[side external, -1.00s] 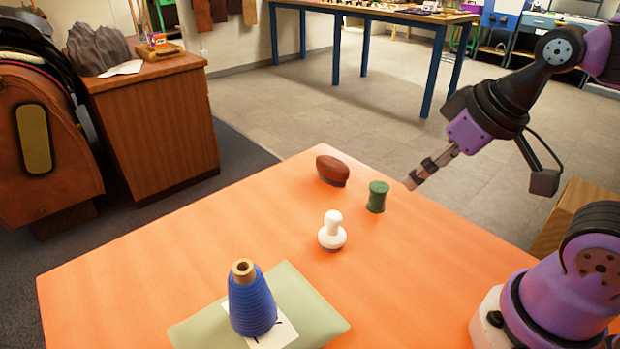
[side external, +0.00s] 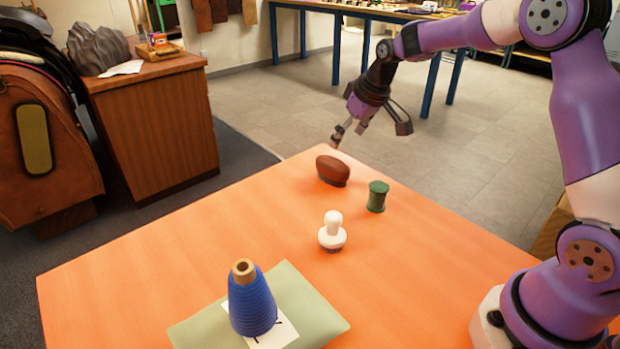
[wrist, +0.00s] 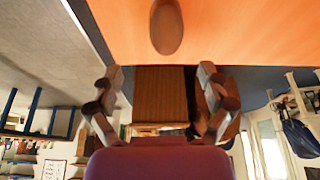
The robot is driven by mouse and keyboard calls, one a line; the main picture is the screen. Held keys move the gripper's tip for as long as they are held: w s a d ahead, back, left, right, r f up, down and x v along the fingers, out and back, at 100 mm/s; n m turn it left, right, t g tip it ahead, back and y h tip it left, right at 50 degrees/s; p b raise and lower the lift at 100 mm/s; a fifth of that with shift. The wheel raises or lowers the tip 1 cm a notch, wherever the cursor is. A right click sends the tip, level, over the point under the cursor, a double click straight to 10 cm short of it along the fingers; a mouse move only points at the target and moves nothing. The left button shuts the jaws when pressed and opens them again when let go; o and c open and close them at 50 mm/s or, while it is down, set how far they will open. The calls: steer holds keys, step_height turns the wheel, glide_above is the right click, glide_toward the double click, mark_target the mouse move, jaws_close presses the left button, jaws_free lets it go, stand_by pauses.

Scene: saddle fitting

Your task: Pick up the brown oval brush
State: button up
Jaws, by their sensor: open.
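The brown oval brush (side external: 333,170) lies on the orange table near its far corner, with a darker band along its lower edge.
A green spool (side external: 377,196) stands close to the right of the brush. A white knobbed piece (side external: 332,231) stands nearer the camera. A blue thread cone (side external: 252,302) stands on a pale green mat (side external: 325,324) at the front. The left of the orange table (side external: 150,255) is clear.

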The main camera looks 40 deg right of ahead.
mark_target(333, 162)
steer(key=x, duration=0.3)
steer(key=shift+f, duration=0.3)
steer(key=x, duration=0.5)
steer(key=shift+a+f, duration=0.15)
steer(key=shift+a, duration=0.25)
steer(key=c, duration=1.3)
